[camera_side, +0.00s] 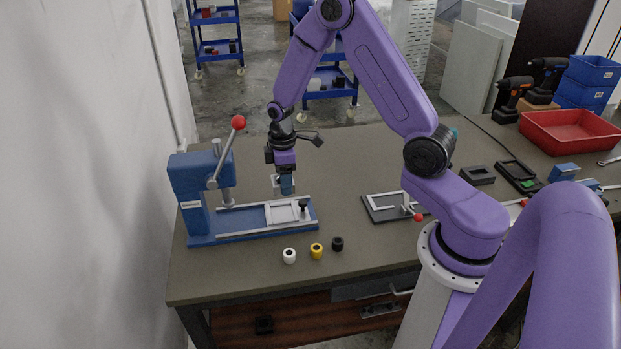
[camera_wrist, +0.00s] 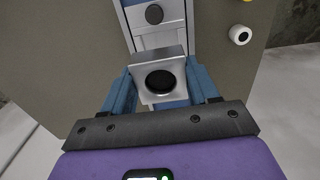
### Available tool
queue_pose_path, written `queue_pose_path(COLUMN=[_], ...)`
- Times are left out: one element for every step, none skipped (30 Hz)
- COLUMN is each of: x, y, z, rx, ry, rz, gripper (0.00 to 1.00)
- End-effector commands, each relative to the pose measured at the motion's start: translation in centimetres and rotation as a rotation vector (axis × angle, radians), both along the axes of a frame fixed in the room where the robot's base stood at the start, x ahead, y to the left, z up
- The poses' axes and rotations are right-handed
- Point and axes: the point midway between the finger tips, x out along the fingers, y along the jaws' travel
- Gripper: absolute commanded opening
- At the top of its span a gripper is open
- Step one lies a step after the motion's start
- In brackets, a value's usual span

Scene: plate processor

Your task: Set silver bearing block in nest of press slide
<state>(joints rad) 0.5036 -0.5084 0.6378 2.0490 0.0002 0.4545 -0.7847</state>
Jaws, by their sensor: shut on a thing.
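My gripper (camera_side: 284,184) is shut on the silver bearing block (camera_wrist: 160,70), a light metal block with a round dark bore. In the wrist view the block sits between my two blue fingers (camera_wrist: 160,88). In the side view only a pale part of the block (camera_side: 276,181) shows beside the near finger. The block is held above the press slide, apart from it. The press slide (camera_side: 262,216) is a silver plate on the blue press (camera_side: 192,190). Its nest (camera_side: 284,212) is a pale rectangular frame near the right end; in the wrist view the held block partly covers the slide.
The press lever with red knob (camera_side: 238,122) stands left of my gripper. A black knob (camera_side: 303,204) rises at the slide's right end. White (camera_side: 289,256), yellow (camera_side: 316,250) and black (camera_side: 337,243) small cylinders stand in front. A dark fixture (camera_side: 385,207) lies to the right.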

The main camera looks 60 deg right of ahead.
Motion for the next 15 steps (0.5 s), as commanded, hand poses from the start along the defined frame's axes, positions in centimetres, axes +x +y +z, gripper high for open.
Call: queue_pose_path(x=[0.4,0.5,0.6,0.6,0.6,0.6,0.6,0.6,0.6,0.6,0.6,0.6,0.6,0.6,0.6], y=[0.4,0.5,0.7,0.7,0.7,0.7,0.7,0.7,0.7,0.7,0.7,0.7,0.7,0.7,0.7], z=[0.1,0.0,0.0,-0.1,-0.2,-0.4,-0.6,-0.8,-1.1,-1.4,-1.6,-2.0,-2.2,-2.5,-2.8], rx=[0.0,0.0,0.0,0.001,0.0,0.0,0.0,0.0,0.0,0.0,0.0,0.0,0.0,0.001,0.001], ry=[-0.001,0.0,0.0,0.001,0.001,0.001,0.001,0.001,0.001,0.001,0.001,0.001,0.001,0.001,0.001], rz=[-0.001,-0.002,-0.003,-0.003,-0.004,-0.004,-0.004,-0.004,-0.004,-0.004,-0.003,-0.003,-0.003,-0.004,-0.004], gripper=[0.23,0.23,0.23,0.23,0.23,0.23,0.23,0.23,0.23,0.23,0.23,0.23,0.23,0.23,0.23])
